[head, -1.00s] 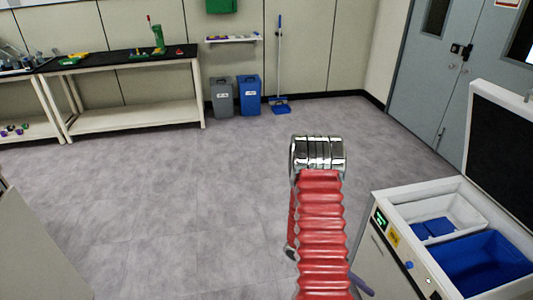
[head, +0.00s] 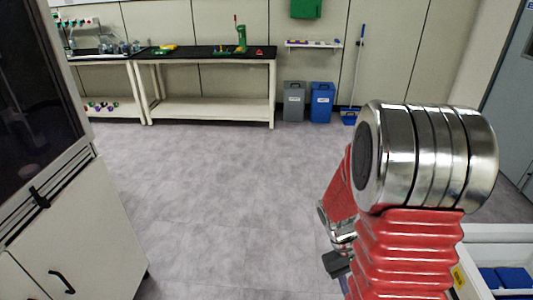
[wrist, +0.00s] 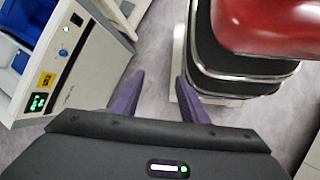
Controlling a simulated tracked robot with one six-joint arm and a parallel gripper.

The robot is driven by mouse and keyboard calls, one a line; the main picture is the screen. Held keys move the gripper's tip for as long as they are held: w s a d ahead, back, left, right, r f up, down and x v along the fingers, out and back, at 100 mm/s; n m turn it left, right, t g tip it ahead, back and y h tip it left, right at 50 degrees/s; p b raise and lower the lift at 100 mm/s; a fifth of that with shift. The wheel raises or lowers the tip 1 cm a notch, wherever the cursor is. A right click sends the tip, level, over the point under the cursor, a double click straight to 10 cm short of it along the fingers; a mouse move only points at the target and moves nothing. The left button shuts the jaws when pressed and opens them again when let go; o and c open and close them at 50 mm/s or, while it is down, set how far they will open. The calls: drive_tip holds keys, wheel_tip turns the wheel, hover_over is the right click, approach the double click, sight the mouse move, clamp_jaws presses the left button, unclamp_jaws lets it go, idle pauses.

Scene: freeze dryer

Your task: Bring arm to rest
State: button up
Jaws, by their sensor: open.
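My arm, with red ribbed sleeves and a silver joint, rises folded in the right half of the head view. My gripper (wrist: 159,92) shows in the wrist view as two purple fingers, spread apart with only grey floor between them. It is open and empty. The wrist view also shows my red arm link and my dark, silver-edged base close to the right finger.
A white chest unit (head: 487,238) with blue bins is at the right, also in the wrist view (wrist: 75,70). A white cabinet (head: 85,235) with a dark door stands left. A black-topped bench (head: 205,54), grey bin (head: 294,102) and blue bin (head: 321,103) line the back. The middle floor is clear.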

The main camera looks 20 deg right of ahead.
drive_tip(key=w+a+r+t+y, duration=0.1)
drive_tip(key=a+r+t, duration=0.4)
drive_tip(key=a+r, duration=0.5)
drive_tip(key=w+a+r+n+t+y, duration=0.1)
drive_tip(key=w+a+r+t, duration=0.1)
drive_tip(key=a+r+t, duration=0.4)
drive_tip(key=a+r, duration=0.5)
drive_tip(key=r, duration=0.2)
drive_tip(key=shift+w+a+r+t, duration=0.25)
drive_tip(key=shift+w+t, duration=0.05)
drive_tip(key=shift+w, duration=0.05)
drive_tip(key=shift+c, duration=0.2)
drive_tip(key=shift+c, duration=0.8)
